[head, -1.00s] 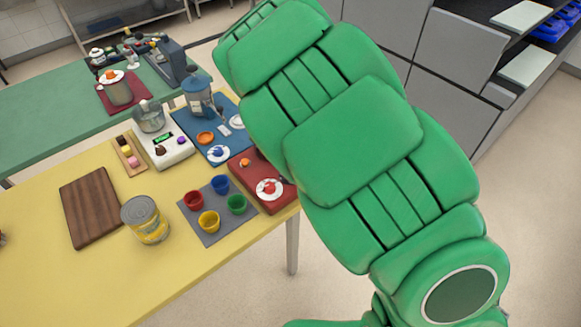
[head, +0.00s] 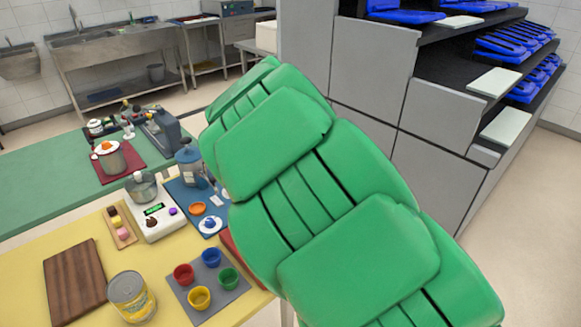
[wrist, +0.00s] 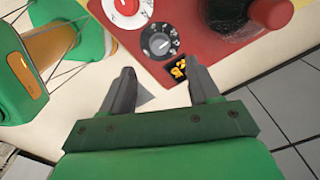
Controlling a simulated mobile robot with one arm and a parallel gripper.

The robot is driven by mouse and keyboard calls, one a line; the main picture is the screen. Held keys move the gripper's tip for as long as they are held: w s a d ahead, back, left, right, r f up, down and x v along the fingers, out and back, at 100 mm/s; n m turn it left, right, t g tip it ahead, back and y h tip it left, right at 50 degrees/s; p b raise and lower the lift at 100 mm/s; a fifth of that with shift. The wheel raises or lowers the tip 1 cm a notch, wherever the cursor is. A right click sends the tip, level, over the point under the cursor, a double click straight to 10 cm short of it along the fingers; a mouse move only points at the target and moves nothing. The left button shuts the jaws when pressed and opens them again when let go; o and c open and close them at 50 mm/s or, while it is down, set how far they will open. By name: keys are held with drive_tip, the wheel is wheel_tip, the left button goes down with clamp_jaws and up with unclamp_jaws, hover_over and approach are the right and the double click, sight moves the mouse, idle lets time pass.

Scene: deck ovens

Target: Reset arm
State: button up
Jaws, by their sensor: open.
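My green arm (head: 320,200) fills the middle of the head view, and its gripper end does not show there. In the wrist view my gripper (wrist: 162,82) is open, its two dark fingers apart with nothing held between them. Just beyond the fingertips is a red panel (wrist: 205,25) with a red-and-white dial, a dark dial (wrist: 160,41) and a small orange display (wrist: 179,69). I cannot tell whether the fingers touch it.
A yellow table (head: 30,270) at left holds a wooden board (head: 75,282), a can (head: 131,297), a grey mat with coloured cups and a white scale (head: 157,213). A green table (head: 40,180) stands behind. Grey shelving (head: 375,75) is at back right; floor at right is clear.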

drive_tip(key=s+d+r+n, duration=0.3)
drive_tip(key=s+d+r, duration=0.2)
drive_tip(key=d, duration=0.4)
drive_tip(key=s+d+r+n, duration=0.3)
drive_tip(key=s+d+r, duration=0.25)
drive_tip(key=d, duration=0.45)
drive_tip(key=s+d+r+n+g, duration=0.1)
drive_tip(key=s+n, duration=0.7)
drive_tip(key=s, duration=1.3)
drive_tip(key=shift+s+d+r+g, duration=0.2)
drive_tip(key=shift+r+g, duration=0.2)
drive_tip(key=shift+w, duration=0.1)
